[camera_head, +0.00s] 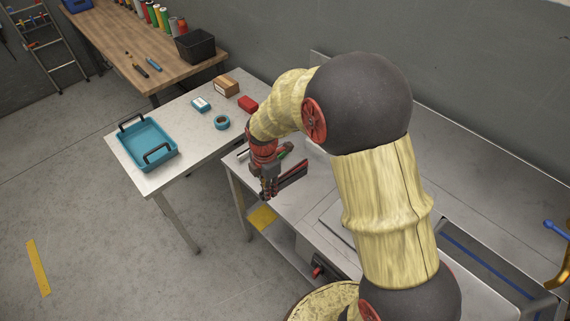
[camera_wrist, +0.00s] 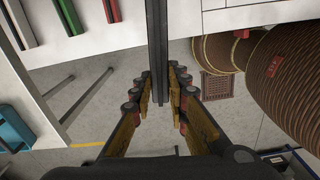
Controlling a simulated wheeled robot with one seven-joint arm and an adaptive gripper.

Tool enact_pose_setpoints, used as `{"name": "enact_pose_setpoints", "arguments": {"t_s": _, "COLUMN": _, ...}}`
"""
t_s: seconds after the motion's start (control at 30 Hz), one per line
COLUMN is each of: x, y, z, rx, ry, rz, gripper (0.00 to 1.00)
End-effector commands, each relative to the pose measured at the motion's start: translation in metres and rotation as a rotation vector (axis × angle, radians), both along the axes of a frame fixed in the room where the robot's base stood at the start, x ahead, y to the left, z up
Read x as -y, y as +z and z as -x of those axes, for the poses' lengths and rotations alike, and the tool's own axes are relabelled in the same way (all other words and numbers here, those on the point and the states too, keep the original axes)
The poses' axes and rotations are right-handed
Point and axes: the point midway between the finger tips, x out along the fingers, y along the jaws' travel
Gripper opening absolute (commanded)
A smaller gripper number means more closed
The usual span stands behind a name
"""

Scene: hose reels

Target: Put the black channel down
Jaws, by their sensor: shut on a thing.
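The black channel (camera_wrist: 157,40) is a long, thin, dark bar between the fingers of my gripper (camera_wrist: 160,95) in the wrist view. My gripper is shut on it, and the channel runs away from the fingers toward the top edge. In the head view my gripper (camera_head: 268,188) is over the near left end of the grey bench (camera_head: 318,185), and the dark channel (camera_head: 293,175) sticks out to its right. The head view does not clearly show whether the channel touches the bench.
Red (camera_wrist: 112,10), green (camera_wrist: 69,16) and grey (camera_wrist: 19,22) channels lie on the bench in the wrist view. A white side table (camera_head: 185,165) holds a blue tray (camera_head: 148,145), a tape roll (camera_head: 222,122) and small boxes. A wooden workbench (camera_head: 125,45) stands behind.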

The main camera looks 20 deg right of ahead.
Motion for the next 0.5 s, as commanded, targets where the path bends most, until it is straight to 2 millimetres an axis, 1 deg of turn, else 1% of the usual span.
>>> {"name": "enact_pose_setpoints", "arguments": {"t_s": 0.03, "x": -0.001, "y": 0.004, "z": 0.001, "rx": 0.001, "ry": 0.040, "rz": 0.000, "gripper": 0.00}}
{"name": "enact_pose_setpoints", "arguments": {"t_s": 0.13, "x": -0.002, "y": 0.007, "z": 0.001, "rx": 0.001, "ry": 0.101, "rz": 0.000, "gripper": 0.00}}
{"name": "enact_pose_setpoints", "arguments": {"t_s": 0.27, "x": 0.004, "y": 0.005, "z": 0.001, "rx": 0.000, "ry": 0.132, "rz": 0.000, "gripper": 0.00}}
{"name": "enact_pose_setpoints", "arguments": {"t_s": 0.37, "x": 0.020, "y": -0.003, "z": 0.000, "rx": -0.001, "ry": 0.132, "rz": 0.000, "gripper": 0.00}}
{"name": "enact_pose_setpoints", "arguments": {"t_s": 0.5, "x": 0.052, "y": -0.017, "z": -0.004, "rx": -0.001, "ry": 0.130, "rz": 0.000, "gripper": 0.00}}
